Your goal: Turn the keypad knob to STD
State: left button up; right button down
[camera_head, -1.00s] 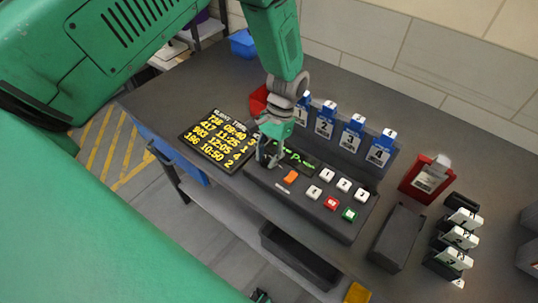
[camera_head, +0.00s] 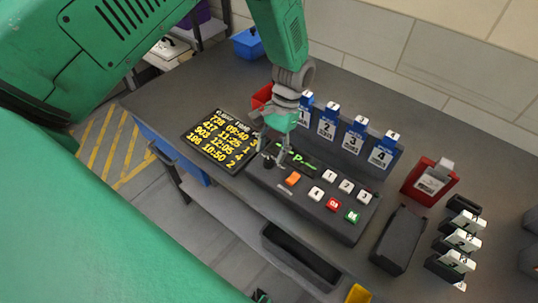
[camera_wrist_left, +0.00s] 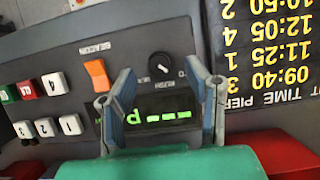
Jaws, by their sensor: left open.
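The keypad panel (camera_head: 315,205) is a dark console on the bench, with white, red, green and orange buttons. Its black knob (camera_wrist_left: 160,66) has a white pointer line and stands near RUSH lettering; a second label beside it is partly hidden by a finger. The knob also shows at the panel's left end in the head view (camera_head: 268,162). My left gripper (camera_wrist_left: 160,74) is open, its two fingers on either side of the knob in the wrist view, with no clear contact. The lit green display (camera_wrist_left: 152,118) lies between the fingers. My right gripper is not visible.
A departure board (camera_head: 220,141) with yellow text lies left of the panel. Numbered blue-topped holders (camera_head: 355,135) stand behind it. A red holder (camera_head: 430,180), a dark tray (camera_head: 398,240) and stamp-like blocks (camera_head: 458,240) stand to the right. A blue bin (camera_head: 248,44) is at the back.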

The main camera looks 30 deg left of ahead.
pick_arm(q)
jog(key=v, duration=0.9)
